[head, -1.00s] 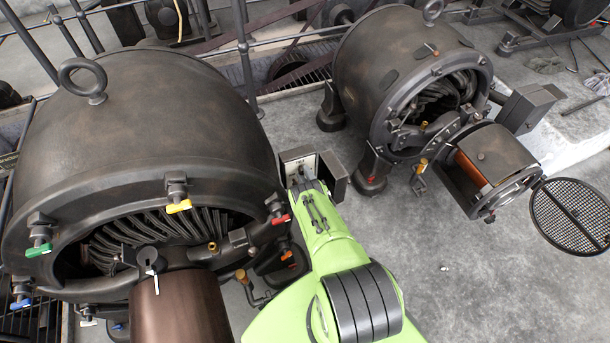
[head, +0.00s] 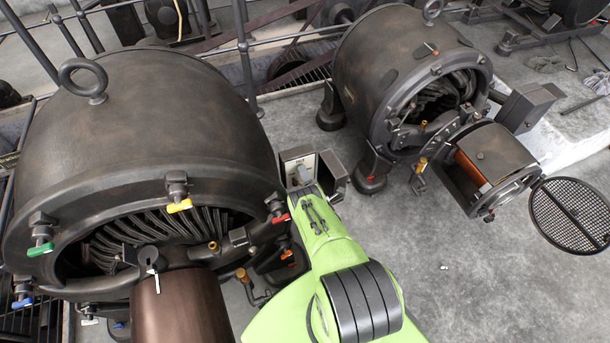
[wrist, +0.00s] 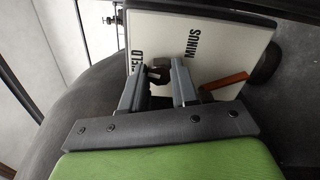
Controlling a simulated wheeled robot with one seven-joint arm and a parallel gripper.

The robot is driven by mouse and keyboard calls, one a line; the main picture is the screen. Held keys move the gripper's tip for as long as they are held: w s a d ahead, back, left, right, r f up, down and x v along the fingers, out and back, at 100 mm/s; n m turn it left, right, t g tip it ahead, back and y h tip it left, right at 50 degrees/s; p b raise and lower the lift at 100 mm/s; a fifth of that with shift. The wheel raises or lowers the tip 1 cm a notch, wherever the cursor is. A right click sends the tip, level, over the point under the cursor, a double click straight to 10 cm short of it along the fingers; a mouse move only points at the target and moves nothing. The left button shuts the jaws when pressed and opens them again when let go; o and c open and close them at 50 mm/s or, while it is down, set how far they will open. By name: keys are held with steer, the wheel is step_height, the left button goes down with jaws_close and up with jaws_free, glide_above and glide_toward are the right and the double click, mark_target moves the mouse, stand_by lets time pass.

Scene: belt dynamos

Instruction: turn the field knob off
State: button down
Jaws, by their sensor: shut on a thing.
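The field knob (wrist: 158,76) is a small dark knob on a white panel (wrist: 205,25) marked "MINUS" and, partly covered, "FIELD". My gripper (wrist: 159,70) is shut on the knob, one grey finger on each side of it. The fingers hide part of the knob and its marks, so I cannot read its setting. In the head view the white panel (head: 297,155) shows at the end of my green arm, between two large dark dynamos. The knob itself cannot be made out there.
A red-brown bar (wrist: 225,82) sticks out right of my fingers in the wrist view. The large left dynamo (head: 140,140) stands close to my arm, with coloured taps on its rim. The other dynamo (head: 390,60) stands behind right. Grey floor (head: 470,280) is open at lower right.

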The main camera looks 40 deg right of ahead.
steer(key=shift+a+n, duration=0.1)
steer(key=shift+n, duration=0.7)
steer(key=c, duration=0.8)
jaws_free()
steer(key=shift+c, duration=0.2)
steer(key=shift+f, duration=0.1)
